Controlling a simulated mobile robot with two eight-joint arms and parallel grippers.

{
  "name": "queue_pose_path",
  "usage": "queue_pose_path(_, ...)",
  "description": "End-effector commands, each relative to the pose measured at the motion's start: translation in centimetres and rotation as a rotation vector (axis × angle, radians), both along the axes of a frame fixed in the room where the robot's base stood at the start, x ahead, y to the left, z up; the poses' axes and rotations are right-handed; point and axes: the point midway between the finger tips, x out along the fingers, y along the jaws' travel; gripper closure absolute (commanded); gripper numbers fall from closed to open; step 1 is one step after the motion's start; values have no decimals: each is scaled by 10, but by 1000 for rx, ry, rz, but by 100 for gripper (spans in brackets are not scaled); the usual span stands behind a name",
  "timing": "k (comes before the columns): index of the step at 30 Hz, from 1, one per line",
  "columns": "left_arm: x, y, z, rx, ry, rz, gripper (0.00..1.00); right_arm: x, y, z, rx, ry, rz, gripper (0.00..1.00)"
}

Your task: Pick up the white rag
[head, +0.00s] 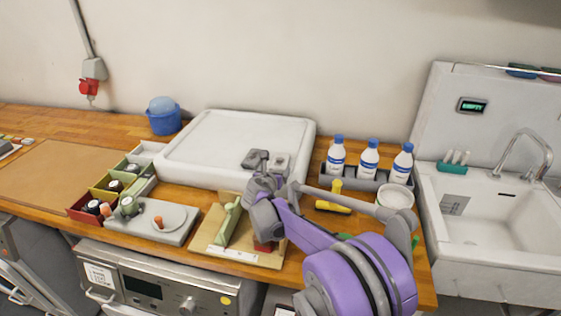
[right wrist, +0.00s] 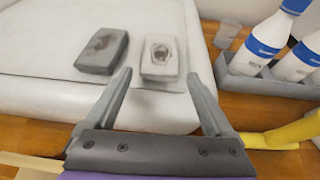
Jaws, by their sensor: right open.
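A small white folded block with a dark stain, which looks like the white rag (right wrist: 159,57), lies on the white tray (right wrist: 45,100) near its front edge. A similar grey stained block (right wrist: 103,52) lies just left of it, a small gap apart. In the head view the white rag (head: 281,160) is partly behind my right gripper (head: 272,176). My right gripper (right wrist: 160,76) is open and empty, its fingertips pointing at the near side of the white rag, which is in front of the fingers. My left gripper is not in view.
A grey holder with blue-capped white bottles (head: 369,158) stands right of the tray. A yellow-handled tool (head: 333,205) and a white bowl (head: 396,197) are nearby. A wooden stand (head: 217,229) is below the tray; sorted bins (head: 112,182) lie left. A sink (head: 490,220) is far right.

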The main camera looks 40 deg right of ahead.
Motion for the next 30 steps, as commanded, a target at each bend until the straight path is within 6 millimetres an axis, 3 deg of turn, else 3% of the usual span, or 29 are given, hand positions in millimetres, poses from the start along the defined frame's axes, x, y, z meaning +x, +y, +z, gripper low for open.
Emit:
queue_pose_path(15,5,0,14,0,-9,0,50,37,-44,-14,0,-2,-1,12)
queue_pose_path(24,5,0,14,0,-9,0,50,41,-48,-18,1,-1,0,12)
queue_pose_path(26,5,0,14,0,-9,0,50,41,-48,-18,1,-1,0,20)
queue_pose_path(30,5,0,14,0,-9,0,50,41,-48,-18,1,-1,0,45)
